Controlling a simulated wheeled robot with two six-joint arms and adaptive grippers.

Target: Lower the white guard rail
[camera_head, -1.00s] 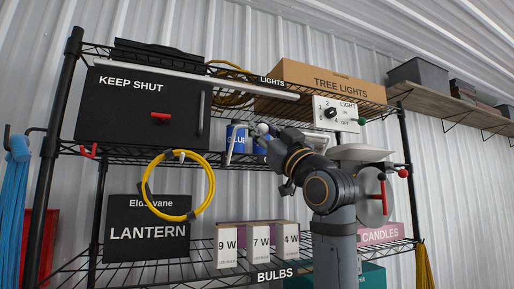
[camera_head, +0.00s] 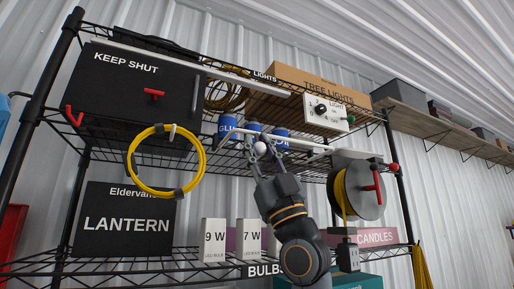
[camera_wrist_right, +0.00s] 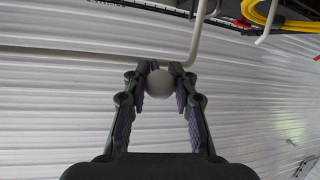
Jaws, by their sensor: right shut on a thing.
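The white guard rail is a thin bent bar; in the right wrist view its long straight part (camera_wrist_right: 80,55) runs across and turns up at a corner. A pale ball knob (camera_head: 260,148) shows in front of the middle shelf, and the right wrist view shows it up close (camera_wrist_right: 160,84). My right gripper (camera_head: 262,160) reaches up from below, its fingers closed on either side of the knob. Several blue cans (camera_head: 228,127) stand behind and above the knob. My left gripper is not in view.
A yellow cable loop (camera_head: 135,175) hangs left of my right gripper. A cable reel (camera_head: 371,199) with a red handle is at the right. White bulb boxes (camera_head: 214,240) and a black lantern box (camera_head: 125,224) stand below. A black cabinet (camera_head: 110,95) is upper left.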

